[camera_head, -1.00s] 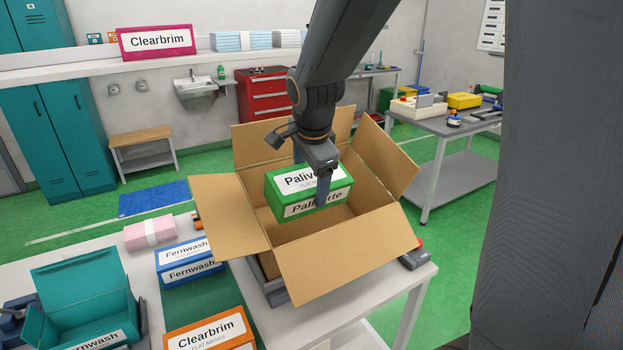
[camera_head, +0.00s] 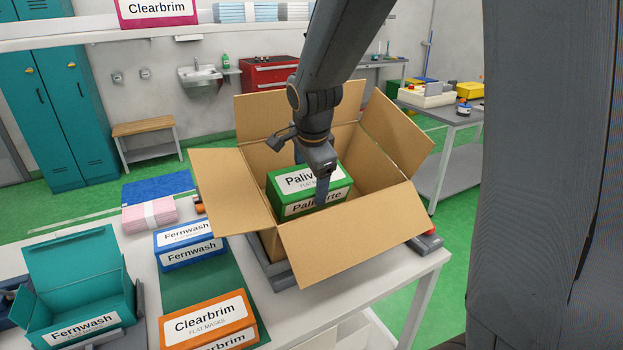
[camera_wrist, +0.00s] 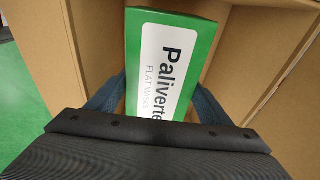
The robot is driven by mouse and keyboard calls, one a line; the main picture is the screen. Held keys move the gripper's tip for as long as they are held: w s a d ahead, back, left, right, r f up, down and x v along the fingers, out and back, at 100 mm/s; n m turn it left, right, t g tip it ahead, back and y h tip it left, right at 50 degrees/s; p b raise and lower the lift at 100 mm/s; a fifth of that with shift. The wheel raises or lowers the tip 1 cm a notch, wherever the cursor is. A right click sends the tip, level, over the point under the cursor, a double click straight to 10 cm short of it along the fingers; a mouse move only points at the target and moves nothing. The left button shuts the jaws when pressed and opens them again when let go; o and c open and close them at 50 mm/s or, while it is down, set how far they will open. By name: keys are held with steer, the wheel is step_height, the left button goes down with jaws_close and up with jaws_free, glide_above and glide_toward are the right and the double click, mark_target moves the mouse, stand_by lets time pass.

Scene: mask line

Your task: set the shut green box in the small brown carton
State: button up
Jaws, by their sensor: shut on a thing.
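The shut green box (camera_head: 290,193), with a white label starting "Paliv", is held by my gripper (camera_head: 322,185) inside the opening of the small brown carton (camera_head: 350,243). The carton stands on the white table with its flaps spread open. In the wrist view the green box (camera_wrist: 172,30) lies between the two fingers of my gripper (camera_wrist: 155,100), with carton walls (camera_wrist: 255,50) around it. The lower part of the green box is hidden behind the carton's front flap. I cannot tell whether it touches the carton floor.
An orange Clearbrim box (camera_head: 208,318), a blue Fernwash box (camera_head: 188,245) and an open teal box (camera_head: 78,290) stand on the white table (camera_head: 400,278) to the left. A pink pack (camera_head: 150,214) lies at its back edge. A grey bench (camera_head: 440,120) stands behind at right.

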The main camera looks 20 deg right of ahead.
steer(key=shift+a+b+x, duration=0.25)
steer(key=shift+b+x, duration=0.75)
steer(key=shift+x, duration=0.55)
steer(key=shift+a+b+x, duration=0.2)
steer(key=shift+b+x, duration=0.75)
steer(key=shift+x, duration=0.65)
steer(key=shift+f+b, duration=1.2)
steer(key=shift+f, duration=0.25)
steer(key=o, duration=1.3)
steer(key=shift+o, duration=0.5)
steer(key=shift+r, duration=0.1)
steer(key=shift+r+p, duration=2.25)
steer(key=shift+r, duration=1.15)
